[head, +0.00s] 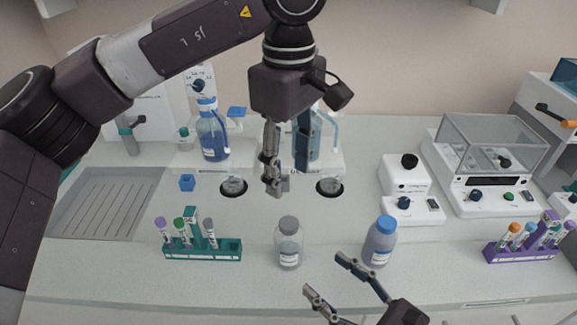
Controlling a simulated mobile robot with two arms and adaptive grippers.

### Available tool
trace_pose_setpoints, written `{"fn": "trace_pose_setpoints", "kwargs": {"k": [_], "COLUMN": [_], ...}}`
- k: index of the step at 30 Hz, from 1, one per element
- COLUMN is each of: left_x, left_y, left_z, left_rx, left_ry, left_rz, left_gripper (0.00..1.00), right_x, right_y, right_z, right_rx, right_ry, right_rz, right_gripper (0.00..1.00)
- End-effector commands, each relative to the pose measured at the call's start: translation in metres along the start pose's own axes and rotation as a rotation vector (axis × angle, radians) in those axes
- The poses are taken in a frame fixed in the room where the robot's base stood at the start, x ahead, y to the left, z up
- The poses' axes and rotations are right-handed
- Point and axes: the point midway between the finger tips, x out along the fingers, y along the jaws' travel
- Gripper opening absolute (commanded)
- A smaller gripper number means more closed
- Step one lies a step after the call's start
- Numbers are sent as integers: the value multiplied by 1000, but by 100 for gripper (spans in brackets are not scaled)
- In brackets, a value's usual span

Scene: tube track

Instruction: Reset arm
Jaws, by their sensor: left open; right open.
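My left gripper (287,186) hangs fingers down over the middle of the bench, open, with nothing visible between its fingers. It is above and behind a clear bottle with a grey cap (289,245) and partly covers the bottles and fittings behind it. My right gripper (325,275) reaches in from the bottom edge, open and empty, its fingers pointing up and left. Its upper finger is close to a blue-capped bottle (379,245) in the picture; I cannot tell whether they touch.
A green tube rack (203,250) stands at left and a purple tube rack (521,250) at right. A drain tray (105,203) lies far left. A blue bottle (211,137) stands at the back. A balance (490,165) and a small white device (403,190) stand right. The front-left bench is clear.

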Motion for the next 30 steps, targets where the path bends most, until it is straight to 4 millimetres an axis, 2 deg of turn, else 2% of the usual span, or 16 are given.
{"fn": "trace_pose_setpoints", "kwargs": {"k": [17, 20, 24, 30], "left_x": [-1, -13, -41, -67], "left_y": [0, 0, 0, 0], "left_z": [0, 0, 0, 0], "left_rx": [0, 0, 0, 0], "left_ry": [0, 0, 0, 0], "left_rz": [0, 1, 1, 0], "left_gripper": [46, 46, 46, 46], "right_x": [-5, -5, -4, -4], "right_y": [0, 0, 0, 0], "right_z": [2, 13, 41, 68], "right_rx": [-1, -2, -2, -1], "right_ry": [-1, -1, -1, -1], "right_rz": [0, 0, 0, 0], "right_gripper": [61, 61, 61, 61]}}
